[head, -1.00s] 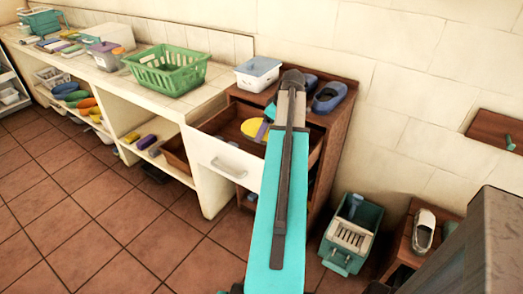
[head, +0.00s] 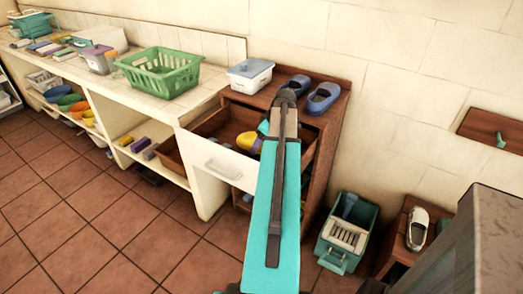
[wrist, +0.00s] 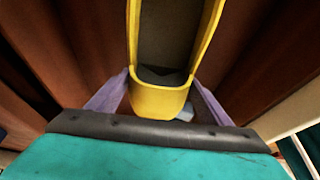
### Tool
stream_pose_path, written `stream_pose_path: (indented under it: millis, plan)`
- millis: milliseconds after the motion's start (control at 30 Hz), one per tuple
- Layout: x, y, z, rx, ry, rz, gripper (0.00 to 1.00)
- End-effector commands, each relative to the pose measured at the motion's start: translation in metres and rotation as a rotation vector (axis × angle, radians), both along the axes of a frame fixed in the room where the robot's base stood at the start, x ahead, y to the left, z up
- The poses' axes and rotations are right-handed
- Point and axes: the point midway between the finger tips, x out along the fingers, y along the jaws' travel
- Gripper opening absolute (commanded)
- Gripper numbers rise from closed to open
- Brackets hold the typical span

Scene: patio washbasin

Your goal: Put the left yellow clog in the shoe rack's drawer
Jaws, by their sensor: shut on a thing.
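The yellow clog (head: 248,142) is at the open wooden drawer (head: 212,128) of the shoe rack (head: 321,165). In the wrist view the yellow clog (wrist: 160,103) stands between the two purple fingers of my gripper (wrist: 158,98), which is shut on it. Brown wooden walls surround it there. The drawer is pulled out, with a white front (head: 222,163) and a handle. My arm hides part of the clog and most of the gripper in the head view. I cannot tell whether the clog touches the drawer floor.
A white box with a blue lid (head: 250,77) and blue-purple clogs (head: 324,97) stand on the rack top. A green basket (head: 160,75) is on the counter at left. A teal bin (head: 349,233) and a stool with a white shoe (head: 417,228) stand at right.

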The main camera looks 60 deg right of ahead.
Motion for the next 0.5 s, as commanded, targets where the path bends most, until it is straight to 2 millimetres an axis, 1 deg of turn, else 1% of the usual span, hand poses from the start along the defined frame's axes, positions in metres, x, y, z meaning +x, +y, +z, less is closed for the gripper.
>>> stream_pose_path:
  millis: [167, 400, 500]
  plan:
    - [0.000, 0.000, -0.010, 0.000, 0.000, -0.001, 0.41]
    - [-0.001, 0.000, -0.032, 0.000, 0.000, -0.001, 0.41]
    - [-0.001, 0.000, -0.036, 0.000, 0.000, -0.001, 0.41]
